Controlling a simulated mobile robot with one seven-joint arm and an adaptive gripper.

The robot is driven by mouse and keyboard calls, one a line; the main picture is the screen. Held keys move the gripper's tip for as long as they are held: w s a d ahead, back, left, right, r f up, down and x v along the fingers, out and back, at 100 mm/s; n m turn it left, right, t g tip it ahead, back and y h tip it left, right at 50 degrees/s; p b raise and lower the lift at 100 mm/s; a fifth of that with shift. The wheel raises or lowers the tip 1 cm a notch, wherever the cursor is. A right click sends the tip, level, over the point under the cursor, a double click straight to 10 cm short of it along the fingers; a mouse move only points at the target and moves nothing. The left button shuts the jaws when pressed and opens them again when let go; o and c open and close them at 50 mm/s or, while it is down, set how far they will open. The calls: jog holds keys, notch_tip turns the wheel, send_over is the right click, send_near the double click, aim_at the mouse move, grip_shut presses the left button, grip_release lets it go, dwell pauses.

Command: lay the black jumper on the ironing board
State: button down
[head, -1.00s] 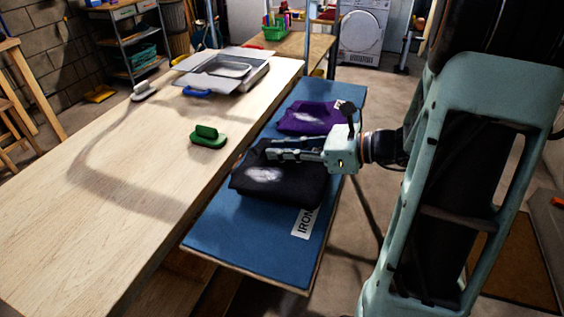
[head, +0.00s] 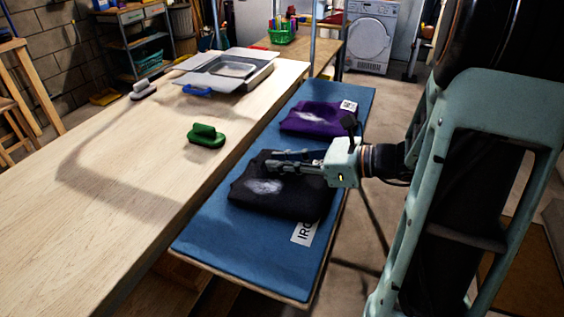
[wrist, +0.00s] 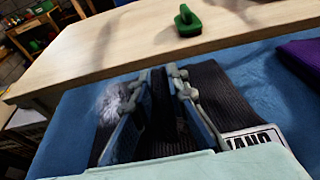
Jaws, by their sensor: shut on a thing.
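The black jumper (head: 280,190) is a folded dark bundle with a pale fuzzy patch on its left part. It lies on the blue ironing board (head: 215,248) in the head view, toward the near half, and also shows in the wrist view (wrist: 205,85). My gripper (head: 262,166) reaches in from the right over the jumper's far part. In the wrist view my gripper's fingers (wrist: 155,110) stand on either side of a raised dark fold of the jumper and are shut on it. The ironing board also shows in the wrist view (wrist: 75,110).
A folded purple garment (head: 312,118) lies on the board beyond the jumper. A wooden table (head: 110,190) runs along the board's left side, with a green brush (head: 206,137) near its edge. A white label (head: 303,232) is on the board's near part.

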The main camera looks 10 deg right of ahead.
jog(key=shift+f, duration=0.2)
jog(key=c, duration=1.9)
grip_release()
jog(key=shift+r, duration=0.1)
jog(key=shift+r, duration=0.15)
jog(key=p+v, duration=0.2)
jog(key=v, duration=1)
